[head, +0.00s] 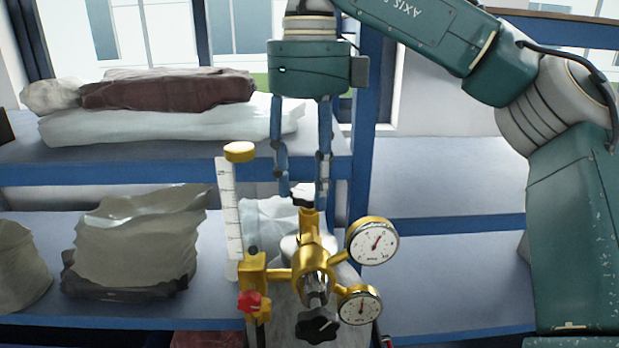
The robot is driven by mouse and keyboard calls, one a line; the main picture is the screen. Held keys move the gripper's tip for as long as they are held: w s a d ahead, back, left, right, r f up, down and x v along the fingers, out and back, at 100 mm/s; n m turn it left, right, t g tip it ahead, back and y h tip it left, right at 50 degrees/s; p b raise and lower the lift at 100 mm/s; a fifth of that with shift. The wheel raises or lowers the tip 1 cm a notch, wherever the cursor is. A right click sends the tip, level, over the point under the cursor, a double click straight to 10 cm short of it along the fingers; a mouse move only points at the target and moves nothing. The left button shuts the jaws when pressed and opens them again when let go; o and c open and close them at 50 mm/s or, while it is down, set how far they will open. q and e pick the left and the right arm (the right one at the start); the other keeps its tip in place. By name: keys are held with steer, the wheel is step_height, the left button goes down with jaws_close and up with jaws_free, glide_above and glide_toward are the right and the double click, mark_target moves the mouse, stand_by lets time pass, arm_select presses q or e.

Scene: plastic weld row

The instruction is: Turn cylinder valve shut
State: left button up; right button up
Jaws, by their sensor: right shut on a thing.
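A brass valve and regulator (312,258) stands at the lower middle, on top of a pale grey gas cylinder (285,300) that shows only in part. My right gripper (303,192) comes down from above, fingers pointing down. It is shut on a small dark valve knob (302,199) just above the brass stem; the fingers hide part of the knob. Two round gauges (372,241) sit on the regulator's right side. A black star knob (316,325) faces me at the front. My left gripper is not in view.
A clear flow tube (229,220) with a yellow cap stands close left of my right gripper, with a red knob (253,302) below. Blue shelves (170,172) behind hold several bags. The right shelves (450,180) are bare.

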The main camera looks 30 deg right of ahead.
mark_target(309, 191)
steer(key=m, duration=1.2)
steer(key=shift+m, duration=0.3)
stand_by(0.4)
steer(key=o, duration=1.1)
steer(key=shift+o, duration=0.2)
step_height(309, 191, up, 12)
steer(key=shift+w, duration=0.1)
steer(key=shift+f, duration=0.1)
stand_by(0.4)
